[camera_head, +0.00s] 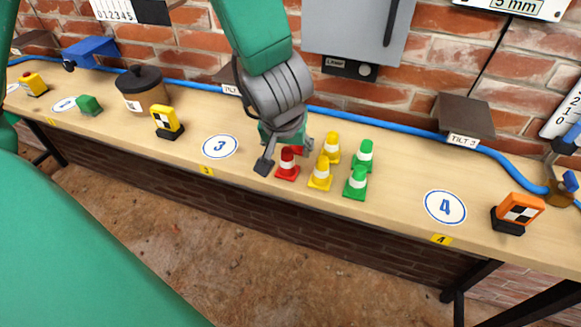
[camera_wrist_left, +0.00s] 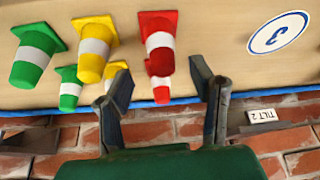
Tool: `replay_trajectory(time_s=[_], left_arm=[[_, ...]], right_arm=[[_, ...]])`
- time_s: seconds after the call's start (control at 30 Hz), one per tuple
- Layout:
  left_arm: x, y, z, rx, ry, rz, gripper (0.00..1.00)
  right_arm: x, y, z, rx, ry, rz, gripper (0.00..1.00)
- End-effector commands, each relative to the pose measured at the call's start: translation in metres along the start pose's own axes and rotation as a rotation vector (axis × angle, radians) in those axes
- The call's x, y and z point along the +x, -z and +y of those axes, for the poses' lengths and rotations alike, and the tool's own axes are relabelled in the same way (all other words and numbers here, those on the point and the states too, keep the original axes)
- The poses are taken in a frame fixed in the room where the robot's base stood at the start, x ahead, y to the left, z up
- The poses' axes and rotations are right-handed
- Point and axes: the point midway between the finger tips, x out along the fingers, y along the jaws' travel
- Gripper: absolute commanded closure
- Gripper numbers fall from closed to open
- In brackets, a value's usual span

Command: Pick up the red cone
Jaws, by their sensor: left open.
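A red cone (camera_head: 287,165) with a white band stands upright at the front of the wooden shelf, beside my left gripper (camera_head: 284,158). A second red cone (camera_head: 297,151) behind it is mostly hidden by the gripper. The left wrist view shows both: the nearer red cone (camera_wrist_left: 158,43) large, the farther red cone (camera_wrist_left: 160,84) smaller. My left gripper (camera_wrist_left: 162,84) is open, and its fingers lie on either side of the red cones in that view. Contact cannot be told. My right gripper is not in view.
Yellow cones (camera_head: 320,174) and green cones (camera_head: 357,183) stand close to the right of the red ones. A blue hose (camera_head: 400,126) runs along the brick wall. The shelf around the round "3" label (camera_head: 220,146) is clear. An orange block (camera_head: 518,212) stands farther right.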

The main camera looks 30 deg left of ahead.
Motion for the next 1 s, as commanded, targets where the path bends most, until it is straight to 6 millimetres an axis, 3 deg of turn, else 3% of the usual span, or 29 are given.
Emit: replay_trajectory(time_s=[0.23,0.5,0.67,1.0], left_arm=[[0.042,-0.002,0.001,-0.003,0.000,-0.005,0.50],[0.043,-0.002,0.002,-0.001,0.000,-0.001,0.50],[0.043,-0.002,0.004,0.001,0.002,-0.001,1.00],[0.042,0.000,0.002,-0.001,0.001,-0.001,1.00]], right_arm=[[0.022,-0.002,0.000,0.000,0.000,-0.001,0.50],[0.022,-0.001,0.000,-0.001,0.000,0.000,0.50],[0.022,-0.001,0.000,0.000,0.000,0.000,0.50],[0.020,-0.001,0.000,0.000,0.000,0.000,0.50]])
